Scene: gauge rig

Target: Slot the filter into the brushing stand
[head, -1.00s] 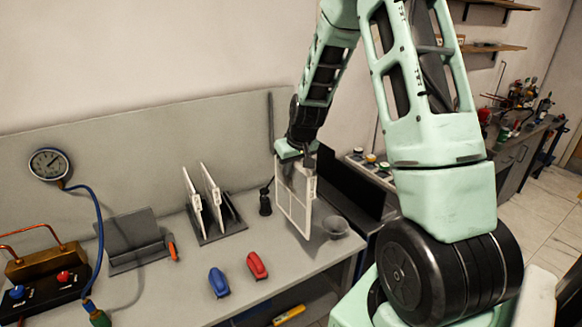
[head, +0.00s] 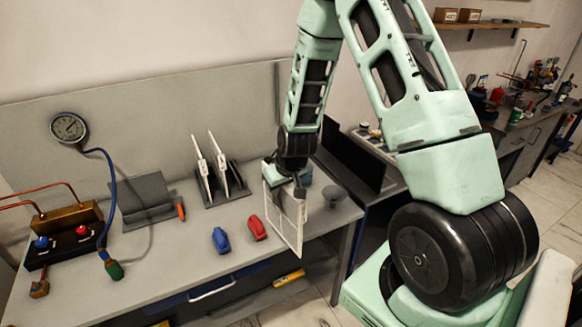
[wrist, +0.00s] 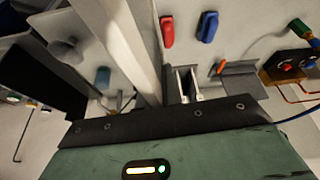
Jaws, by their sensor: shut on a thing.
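My gripper (head: 297,188) is shut on the filter (head: 290,228), a thin white-framed panel that hangs upright below it. The filter is in front of the bench's right part, right of the red object. In the wrist view its pale frame (wrist: 125,40) runs up from the jaws; the fingertips are hard to make out there. The grey angled stand (head: 148,193), apparently the brushing stand, is on the bench to the left with an orange-handled tool (head: 181,212) at its right side. It also shows in the wrist view (wrist: 243,80). The filter is well apart from it.
A dark rack (head: 238,192) holds two white panels (head: 201,168) upright between stand and gripper. A blue (head: 220,240) and a red object (head: 257,228) lie near the bench front.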

